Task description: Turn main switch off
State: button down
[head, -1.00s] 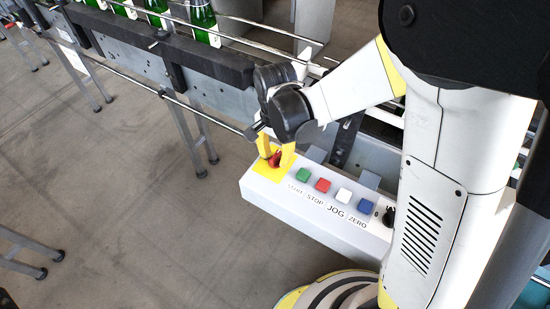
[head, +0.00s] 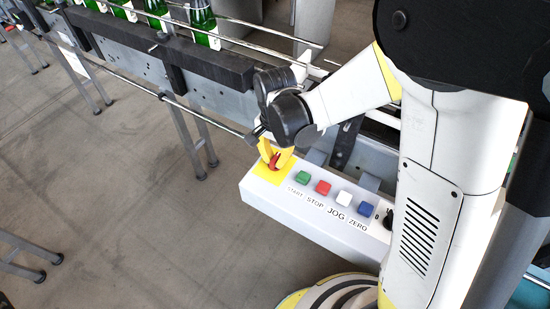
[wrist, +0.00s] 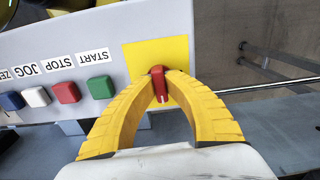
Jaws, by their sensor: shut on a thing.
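The main switch is a red handle (wrist: 158,76) on a square yellow plate (wrist: 138,56), at the left end of a pale control box (head: 310,222). In the wrist view the handle points up and down the picture and has a pale mark near its lower end. The yellow fingers of my gripper (wrist: 160,80) are shut on the handle, one on each side. In the head view the red switch (head: 274,161) is partly hidden between the fingers, and the yellow plate (head: 266,175) shows below them.
Right of the switch in the head view are green (head: 303,176), red (head: 322,187), white (head: 343,197) and blue (head: 365,208) buttons, then a black knob (head: 388,218). A conveyor with green bottles (head: 202,18) runs behind. Open floor lies left.

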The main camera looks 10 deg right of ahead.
jog(key=n, duration=0.9)
jog(key=shift+b, duration=0.3)
jog(key=n, duration=0.4)
jog(key=shift+n, duration=2.1)
jog(key=c, duration=1.4)
grip_release()
